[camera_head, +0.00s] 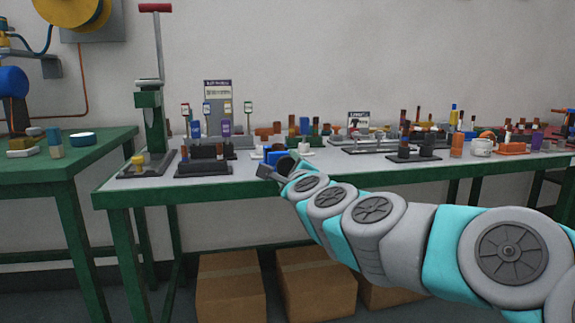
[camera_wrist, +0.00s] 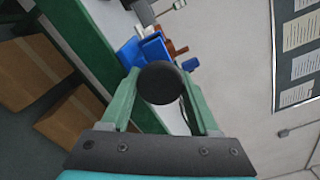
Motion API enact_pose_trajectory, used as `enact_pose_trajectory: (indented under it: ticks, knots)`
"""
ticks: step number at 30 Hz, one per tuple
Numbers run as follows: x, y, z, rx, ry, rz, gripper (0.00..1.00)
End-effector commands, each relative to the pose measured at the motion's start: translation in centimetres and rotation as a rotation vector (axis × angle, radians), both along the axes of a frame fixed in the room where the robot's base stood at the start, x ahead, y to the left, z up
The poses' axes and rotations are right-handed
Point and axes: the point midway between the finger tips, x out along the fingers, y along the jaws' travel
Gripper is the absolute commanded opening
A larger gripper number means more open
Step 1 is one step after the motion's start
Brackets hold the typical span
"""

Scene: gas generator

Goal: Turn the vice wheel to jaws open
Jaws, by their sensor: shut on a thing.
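The vice shows in the head view as a small blue body (camera_head: 272,153) near the front edge of the workbench, partly hidden by my arm. In the wrist view its blue parts (camera_wrist: 150,50) lie just beyond the wheel. The vice wheel (camera_wrist: 160,84) is a round black disc seen face on. My gripper (camera_wrist: 159,88) has its two green fingers on either side of the wheel, shut on it. In the head view my gripper (camera_head: 280,166) is at the front edge of the bench beside the vice. The jaw gap is hidden.
The workbench (camera_head: 130,190) carries several small parts and racks. A green press (camera_head: 150,115) with a red handle stands at its left end. Another green table (camera_head: 85,152) is at far left. Cardboard boxes (camera_head: 230,290) sit under the bench.

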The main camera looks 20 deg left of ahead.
Motion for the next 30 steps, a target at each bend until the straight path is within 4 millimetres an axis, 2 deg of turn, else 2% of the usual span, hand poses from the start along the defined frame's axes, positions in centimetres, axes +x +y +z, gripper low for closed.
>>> enact_pose_trajectory:
  ticks: [21,30]
  knots:
    - [0.03,-0.07,0.15,-0.577,-0.354,-0.001,0.06]
    - [-0.03,0.00,0.16,-0.754,-0.463,0.001,0.06]
